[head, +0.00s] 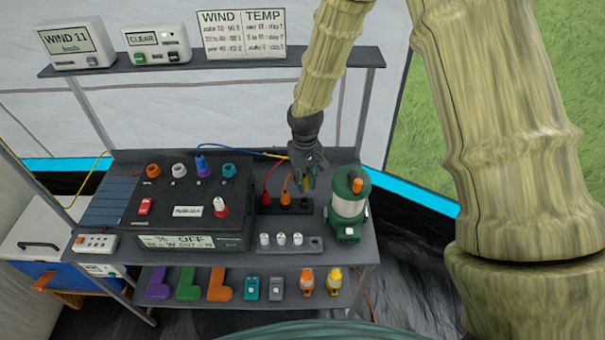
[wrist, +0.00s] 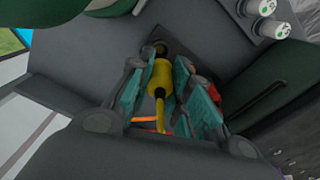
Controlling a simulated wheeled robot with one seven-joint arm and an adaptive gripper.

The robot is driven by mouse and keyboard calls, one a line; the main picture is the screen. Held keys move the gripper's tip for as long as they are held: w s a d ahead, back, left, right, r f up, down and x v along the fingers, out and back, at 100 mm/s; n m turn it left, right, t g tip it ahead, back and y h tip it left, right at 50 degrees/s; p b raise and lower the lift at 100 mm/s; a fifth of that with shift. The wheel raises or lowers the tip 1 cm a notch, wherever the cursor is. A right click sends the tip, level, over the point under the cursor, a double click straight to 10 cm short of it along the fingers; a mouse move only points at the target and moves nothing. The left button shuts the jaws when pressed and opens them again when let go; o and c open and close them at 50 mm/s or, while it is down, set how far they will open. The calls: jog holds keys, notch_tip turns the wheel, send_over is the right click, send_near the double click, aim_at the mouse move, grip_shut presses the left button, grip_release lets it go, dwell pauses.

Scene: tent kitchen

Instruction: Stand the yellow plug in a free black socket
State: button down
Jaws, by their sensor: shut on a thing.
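My gripper (head: 308,178) is shut on the yellow plug (head: 307,186), just above the right end of the black socket block (head: 287,206). In the wrist view, the plug (wrist: 160,80) sits between the two teal finger pads of my gripper (wrist: 160,82), its cable trailing back toward the camera. The plug's far end points at the dark block (wrist: 183,50). I cannot tell whether its tip is in the socket or just above it. A red plug (head: 265,198) and an orange plug (head: 285,196) stand in the block's left and middle sockets.
A green and white lantern (head: 348,204) stands close to the right of the block. A strip with several white pegs (head: 281,239) lies in front. A black control box (head: 190,205) with coloured knobs is on the left. The upper shelf (head: 215,65) is behind my arm.

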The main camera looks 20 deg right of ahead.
aim_at(305, 187)
jog(key=shift+s+f, duration=0.1)
jog(key=shift+s, duration=0.1)
jog(key=shift+f+b, duration=0.2)
jog(key=shift+b, duration=0.15)
jog(key=shift+w+f+b, duration=0.2)
jog(key=shift+f+b, duration=0.3)
jog(key=shift+f, duration=0.3)
jog(key=shift+s+f+b, duration=0.1)
jog(key=shift+f+b, duration=0.65)
jog(key=shift+f, duration=0.2)
jog(key=shift+r, duration=0.1)
jog(key=shift+p, duration=0.8)
jog(key=shift+f+b, duration=0.45)
jog(key=shift+f, duration=0.95)
dwell(0.8)
